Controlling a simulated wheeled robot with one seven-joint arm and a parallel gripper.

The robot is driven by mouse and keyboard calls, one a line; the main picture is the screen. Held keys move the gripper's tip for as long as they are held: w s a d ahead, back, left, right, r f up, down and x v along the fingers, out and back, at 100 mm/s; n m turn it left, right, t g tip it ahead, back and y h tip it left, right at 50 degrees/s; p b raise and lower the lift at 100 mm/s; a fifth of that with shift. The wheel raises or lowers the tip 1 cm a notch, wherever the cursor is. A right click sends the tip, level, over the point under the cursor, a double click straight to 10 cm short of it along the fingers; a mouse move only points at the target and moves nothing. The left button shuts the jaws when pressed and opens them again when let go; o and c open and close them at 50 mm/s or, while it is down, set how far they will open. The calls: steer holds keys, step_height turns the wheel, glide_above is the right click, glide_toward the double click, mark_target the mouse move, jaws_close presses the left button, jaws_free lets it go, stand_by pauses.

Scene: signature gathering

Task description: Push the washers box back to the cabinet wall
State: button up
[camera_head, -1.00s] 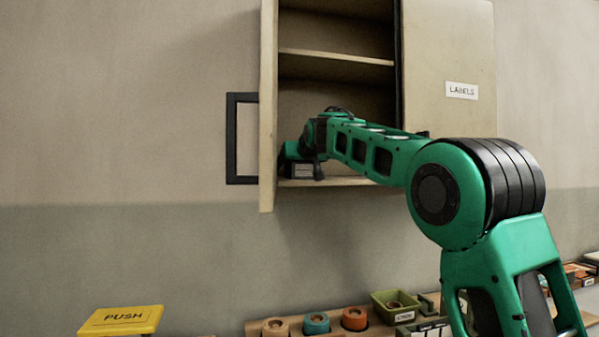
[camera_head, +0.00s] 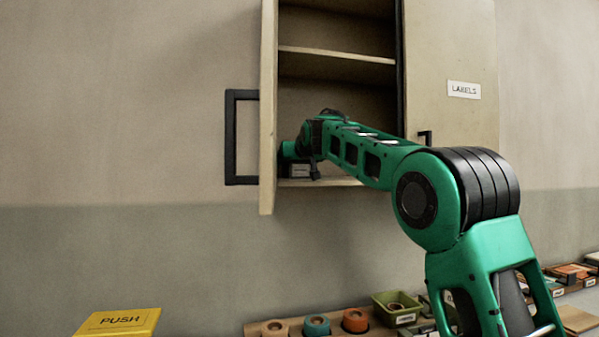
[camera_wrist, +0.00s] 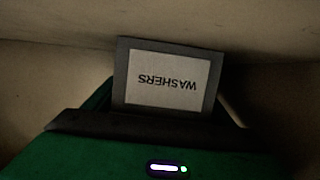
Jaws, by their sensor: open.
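The washers box (camera_wrist: 122,75) is dark grey with a white WASHERS label, upside down in the wrist view. In the head view the box (camera_head: 300,171) sits low in the open cabinet (camera_head: 336,183), at the left end of the bottom shelf, partly hidden by my arm. My gripper (camera_wrist: 150,122) is open, directly in front of the labelled face, with the box beyond its dark front edge. In the head view my gripper (camera_head: 290,151) is inside the cabinet. Contact and the gap behind the box cannot be made out.
The open cabinet door (camera_head: 267,110) stands close left of my wrist. A middle shelf (camera_head: 335,56) is above, and the closed LABELS door (camera_head: 450,70) is at right. Below are a yellow PUSH block (camera_head: 118,322), round pieces in a rack, and a green bin (camera_head: 397,308).

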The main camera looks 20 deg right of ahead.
mark_target(301, 169)
steer(key=shift+w, duration=0.95)
steer(key=shift+s, duration=7.6)
